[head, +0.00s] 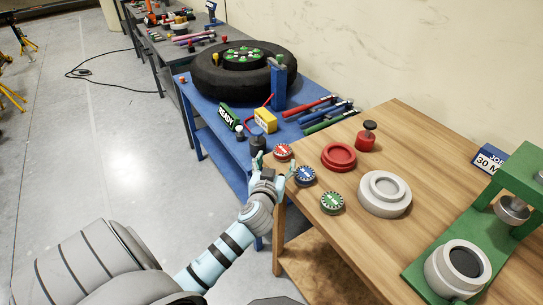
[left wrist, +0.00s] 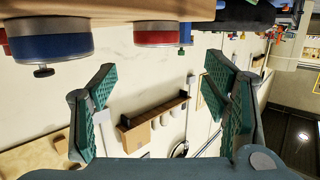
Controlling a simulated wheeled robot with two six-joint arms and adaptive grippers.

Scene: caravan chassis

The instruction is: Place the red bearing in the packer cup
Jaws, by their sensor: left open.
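The red bearing (head: 283,152) is a small round disc with a red, white-marked top, near the left edge of the wooden table. It also shows in the left wrist view (left wrist: 163,35), upside down at the top, beyond the fingers. My left gripper (head: 274,163) is open and empty at the table's edge, beside the red bearing. In the left wrist view its fingers (left wrist: 160,72) are spread with nothing between them. A red round cup (head: 338,157), a pale grey cup (head: 385,200) and a cup under the green press (head: 455,272) are in view; I cannot tell which is the packer cup.
A blue bearing (head: 305,176) and a green bearing (head: 332,202) lie near the red one. A red plunger (head: 366,138) stands behind the red cup. A blue bench (head: 212,130) with a tire (head: 243,70) and tools adjoins the wooden table (head: 345,238).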

